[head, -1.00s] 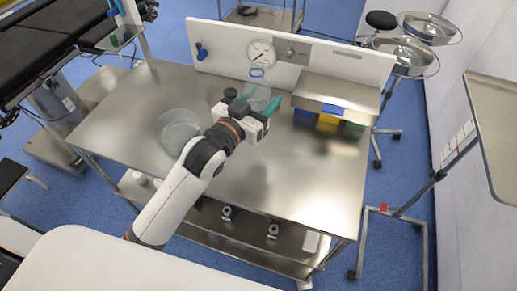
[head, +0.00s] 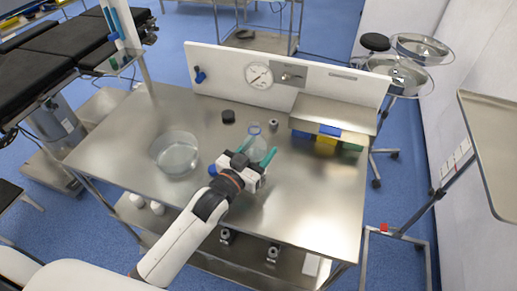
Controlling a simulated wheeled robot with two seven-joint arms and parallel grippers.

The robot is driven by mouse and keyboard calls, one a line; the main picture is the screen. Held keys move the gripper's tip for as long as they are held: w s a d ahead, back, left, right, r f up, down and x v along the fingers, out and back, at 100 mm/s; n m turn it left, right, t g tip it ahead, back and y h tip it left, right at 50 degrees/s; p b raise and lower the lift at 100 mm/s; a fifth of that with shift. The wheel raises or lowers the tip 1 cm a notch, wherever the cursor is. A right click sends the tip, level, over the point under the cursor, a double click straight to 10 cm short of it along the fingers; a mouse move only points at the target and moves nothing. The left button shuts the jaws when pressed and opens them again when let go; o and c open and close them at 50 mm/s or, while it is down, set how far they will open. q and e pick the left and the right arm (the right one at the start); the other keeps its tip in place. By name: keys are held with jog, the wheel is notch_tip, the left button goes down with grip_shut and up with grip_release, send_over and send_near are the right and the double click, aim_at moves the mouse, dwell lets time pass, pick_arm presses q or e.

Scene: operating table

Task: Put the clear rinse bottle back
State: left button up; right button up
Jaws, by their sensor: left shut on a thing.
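The clear rinse bottle (head: 256,144) with a blue ring at its top stands upright over the middle of the steel table (head: 215,228). My left gripper (head: 256,155), with green fingers, is shut on it from the front. The gripper hides the bottle's lower part, so I cannot tell whether its base touches the table. My right gripper is not in view.
A round clear basin (head: 175,153) stands to the left. A dark round piece (head: 228,116) and a small metal piece (head: 274,125) are behind the bottle. Coloured bins (head: 327,143) sit under a shelf (head: 332,113) at the right. The table's right front is clear.

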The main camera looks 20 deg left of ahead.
pick_arm(q)
jog(key=o, duration=0.9)
jog(key=shift+f, duration=0.15)
jog(key=o, duration=0.4)
jog(key=shift+s+r, duration=0.15)
jog(key=shift+r, duration=0.05)
jog(key=p+v, duration=0.3)
jog(key=v, duration=0.7)
jog(key=shift+s+a, duration=0.1)
jog(key=shift+s, duration=0.05)
jog(key=shift+s+a, duration=0.25)
jog(key=shift+s, duration=0.4)
